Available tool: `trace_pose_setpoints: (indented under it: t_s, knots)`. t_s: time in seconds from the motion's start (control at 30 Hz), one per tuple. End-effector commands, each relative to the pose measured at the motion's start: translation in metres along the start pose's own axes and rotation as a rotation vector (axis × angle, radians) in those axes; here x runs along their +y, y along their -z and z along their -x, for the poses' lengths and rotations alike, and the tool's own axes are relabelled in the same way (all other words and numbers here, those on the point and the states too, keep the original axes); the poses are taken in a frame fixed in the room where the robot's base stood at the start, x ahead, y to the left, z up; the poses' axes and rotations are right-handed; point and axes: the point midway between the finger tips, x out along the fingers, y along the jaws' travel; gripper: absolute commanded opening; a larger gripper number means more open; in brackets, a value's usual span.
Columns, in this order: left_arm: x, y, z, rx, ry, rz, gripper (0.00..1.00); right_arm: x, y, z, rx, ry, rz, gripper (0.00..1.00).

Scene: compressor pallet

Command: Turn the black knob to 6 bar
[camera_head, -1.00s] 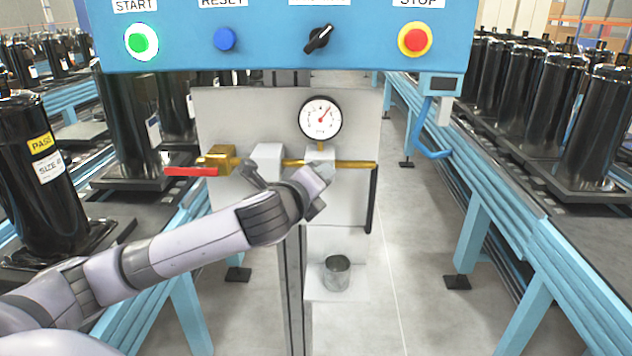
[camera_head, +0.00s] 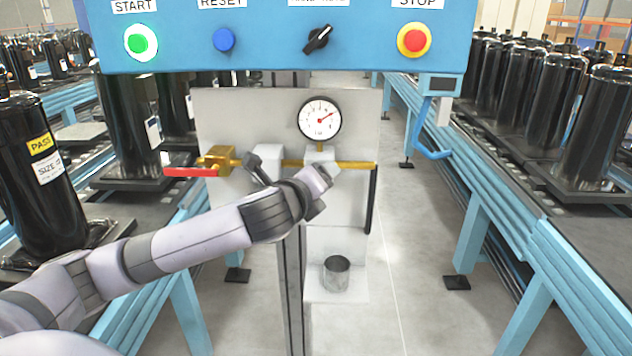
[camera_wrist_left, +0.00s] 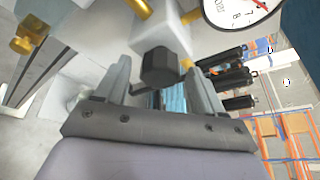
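The black knob (camera_wrist_left: 160,68) is a dark faceted cap on a white block (camera_wrist_left: 158,25), seen in the left wrist view. My left gripper (camera_wrist_left: 159,65) is open, one finger on each side of the knob. A gap shows between the left-hand finger and the knob. In the head view my left gripper (camera_head: 322,180) is in front of the white block under the gauge, and the knob is hidden. The gauge (camera_head: 320,120) has a red needle pointing up and right. The wrist view shows only part of the gauge (camera_wrist_left: 238,10). My right gripper is not in view.
A brass pipe (camera_head: 350,165) crosses the grey panel, with a red-handled valve (camera_head: 190,172) at its left. A blue control box (camera_head: 270,50) hangs above. A metal cup (camera_head: 336,274) stands on a low shelf. Conveyors with black cylinders flank both sides.

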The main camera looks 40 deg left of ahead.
Motion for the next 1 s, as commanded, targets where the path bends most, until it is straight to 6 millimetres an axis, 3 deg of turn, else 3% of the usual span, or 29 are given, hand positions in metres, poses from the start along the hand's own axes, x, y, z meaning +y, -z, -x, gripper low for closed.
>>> trace_pose_setpoints:
  t_s: [0.27,0.7,1.0]
  knots:
    - [0.000,0.000,0.003,0.000,0.000,0.001,0.69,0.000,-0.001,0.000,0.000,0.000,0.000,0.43]
    - [0.000,0.000,0.056,0.000,0.001,0.000,0.69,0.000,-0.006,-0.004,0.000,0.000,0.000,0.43]
    - [0.000,0.000,0.071,0.000,0.000,0.000,0.69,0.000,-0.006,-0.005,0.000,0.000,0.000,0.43]
